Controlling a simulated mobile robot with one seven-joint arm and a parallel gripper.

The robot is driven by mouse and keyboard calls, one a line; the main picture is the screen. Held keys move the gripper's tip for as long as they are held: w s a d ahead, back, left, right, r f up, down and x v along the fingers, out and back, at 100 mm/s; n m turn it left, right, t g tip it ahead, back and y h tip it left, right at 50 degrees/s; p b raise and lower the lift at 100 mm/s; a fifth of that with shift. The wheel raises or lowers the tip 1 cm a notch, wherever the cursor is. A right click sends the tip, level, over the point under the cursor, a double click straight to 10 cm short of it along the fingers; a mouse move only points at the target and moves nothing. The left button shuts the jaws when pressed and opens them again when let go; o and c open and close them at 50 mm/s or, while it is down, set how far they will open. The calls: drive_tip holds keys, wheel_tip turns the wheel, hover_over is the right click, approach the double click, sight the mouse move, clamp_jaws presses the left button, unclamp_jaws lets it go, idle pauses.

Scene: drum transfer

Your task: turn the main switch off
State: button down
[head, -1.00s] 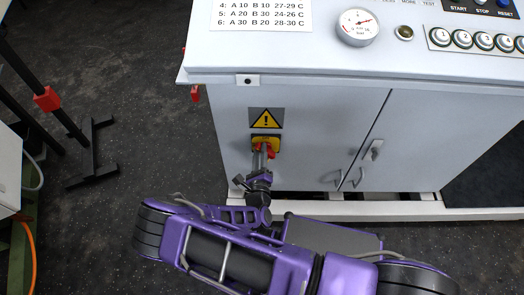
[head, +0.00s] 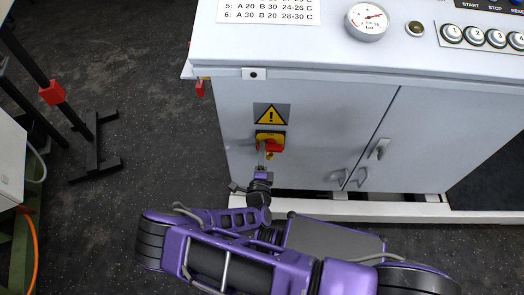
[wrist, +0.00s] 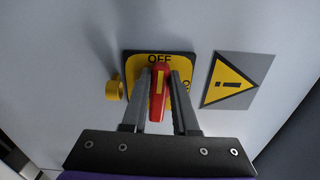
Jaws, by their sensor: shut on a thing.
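The main switch is a red rotary handle (head: 274,147) on a yellow plate (head: 265,134), set in the grey cabinet front under a warning sign. The handle points at the word OFF on the plate (wrist: 132,66). A second label at the plate's right is partly hidden by a finger.
A yellow tag or lock (wrist: 115,89) sits beside the plate. The warning sign (head: 271,116) is just above the switch. Cabinet door handles (head: 378,149) are to the right. A black stand (head: 94,160) is on the floor at left. The floor between is clear.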

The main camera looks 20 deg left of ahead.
drive_tip(key=shift+f+n, duration=0.1)
drive_tip(key=shift+n, duration=0.3)
drive_tip(key=c, duration=0.7)
unclamp_jaws()
drive_tip(key=p+v, duration=0.1)
drive_tip(key=v, duration=1.6)
drive_tip(key=shift+s, duration=0.25)
